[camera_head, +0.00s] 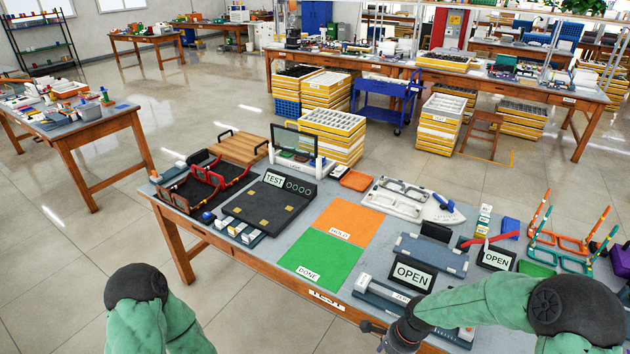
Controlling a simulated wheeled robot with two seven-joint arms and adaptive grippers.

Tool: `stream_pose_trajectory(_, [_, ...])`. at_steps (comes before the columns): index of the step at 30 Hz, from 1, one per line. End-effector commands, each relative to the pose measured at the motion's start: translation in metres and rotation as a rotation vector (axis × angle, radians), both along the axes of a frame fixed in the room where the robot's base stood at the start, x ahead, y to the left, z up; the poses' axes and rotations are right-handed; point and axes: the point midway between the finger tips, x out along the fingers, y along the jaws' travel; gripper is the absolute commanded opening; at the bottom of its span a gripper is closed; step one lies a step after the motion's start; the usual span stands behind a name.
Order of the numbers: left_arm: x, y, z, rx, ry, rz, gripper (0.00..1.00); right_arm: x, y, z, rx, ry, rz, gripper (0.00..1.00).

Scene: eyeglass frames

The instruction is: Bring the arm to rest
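My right arm comes in from the lower right, over the front edge of the workbench (262,258). Its dark end, part of my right gripper (398,338), is at the bottom edge; the fingers are not clearly shown. My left arm shows only as green links at the lower left; its gripper is out of view. Red and black eyeglass frames (207,178) stand on a dark tray at the bench's left. Orange and green frames (570,242) stand at the right. An orange HOLD mat (352,216) and a green DONE mat (334,262) lie bare in the middle.
A black TEST panel (262,212) lies left of the mats. Two OPEN signs (412,275) and grey fixtures (432,252) crowd the right, close to my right arm. A white tray (398,197) lies behind. Floor left of the bench is clear.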

Motion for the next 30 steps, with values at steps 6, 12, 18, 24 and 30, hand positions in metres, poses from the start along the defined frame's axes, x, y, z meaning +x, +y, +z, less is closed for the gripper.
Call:
stream_pose_trajectory(6, [0.000,0.000,0.000,0.000,0.000,0.000,0.40,-0.035,0.041,-0.057,0.087,-0.090,0.358,0.56])
stream_pose_trajectory(12, [0.000,0.000,0.000,0.000,0.000,0.000,0.40,-0.072,0.069,-0.096,0.122,-0.199,0.664,0.56])
stream_pose_trajectory(18, [0.000,0.000,0.000,0.000,0.000,0.000,0.40,-0.110,0.085,-0.125,0.116,-0.292,0.939,0.56])
stream_pose_trajectory(24, [0.000,0.000,0.000,0.000,0.000,0.000,0.40,-0.132,0.090,-0.137,0.095,-0.343,1.105,0.56])
stream_pose_trajectory(30, [0.000,0.000,0.000,0.000,0.000,0.000,0.40,-0.136,0.091,-0.139,0.087,-0.355,1.143,0.56])
